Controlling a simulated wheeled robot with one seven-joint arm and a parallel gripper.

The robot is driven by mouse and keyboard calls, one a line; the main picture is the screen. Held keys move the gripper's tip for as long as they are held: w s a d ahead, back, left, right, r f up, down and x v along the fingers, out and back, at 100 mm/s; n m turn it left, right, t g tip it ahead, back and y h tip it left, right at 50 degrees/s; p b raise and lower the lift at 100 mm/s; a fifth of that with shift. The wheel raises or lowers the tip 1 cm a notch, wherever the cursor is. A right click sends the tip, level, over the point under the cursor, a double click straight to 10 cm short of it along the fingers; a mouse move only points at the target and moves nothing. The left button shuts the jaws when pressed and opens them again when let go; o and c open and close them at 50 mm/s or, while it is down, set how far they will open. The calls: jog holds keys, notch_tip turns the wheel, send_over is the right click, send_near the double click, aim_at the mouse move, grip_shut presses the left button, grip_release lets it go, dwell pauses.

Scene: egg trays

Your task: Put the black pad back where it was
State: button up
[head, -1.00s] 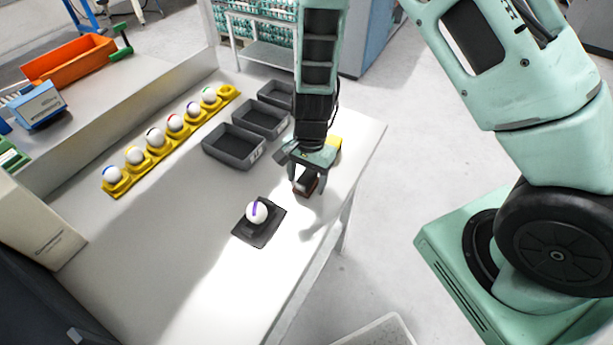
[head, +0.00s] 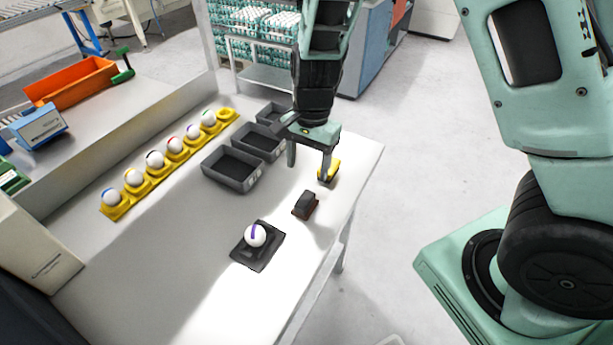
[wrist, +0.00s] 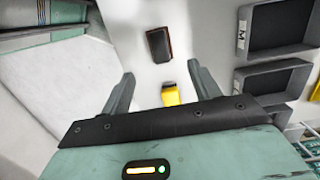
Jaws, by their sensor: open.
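The black pad (head: 305,204) looks like a small block with a dark top and a reddish-brown side. It rests alone on the white table near the right edge, and shows in the wrist view (wrist: 157,45) beyond my fingertips. My gripper (head: 308,172) is open and empty, above and behind the pad and apart from it. In the wrist view its fingers (wrist: 160,69) are spread, with a yellow block (wrist: 170,95) showing between them. In the head view this yellow block (head: 330,170) is partly behind my right finger.
A flat dark square holder (head: 262,262) with a purple-striped white egg (head: 255,235) lies in front. A yellow egg rack (head: 145,190) with several marked eggs stands left. Grey bins (head: 232,182) stand left of my gripper. The table's front is clear.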

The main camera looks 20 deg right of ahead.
jog(key=s+a+r+n, duration=0.3)
jog(key=s+r+n, duration=0.3)
jog(key=s+n, duration=0.3)
jog(key=s+a+r+n, duration=0.4)
jog(key=s+r+n, duration=0.3)
jog(key=s, duration=0.5)
jog(key=n, duration=0.2)
jog(key=shift+a+n+t+h, duration=0.2)
jog(key=shift+n+t+h, duration=0.1)
jog(key=shift+t, duration=0.1)
jog(key=shift+w+r, duration=0.1)
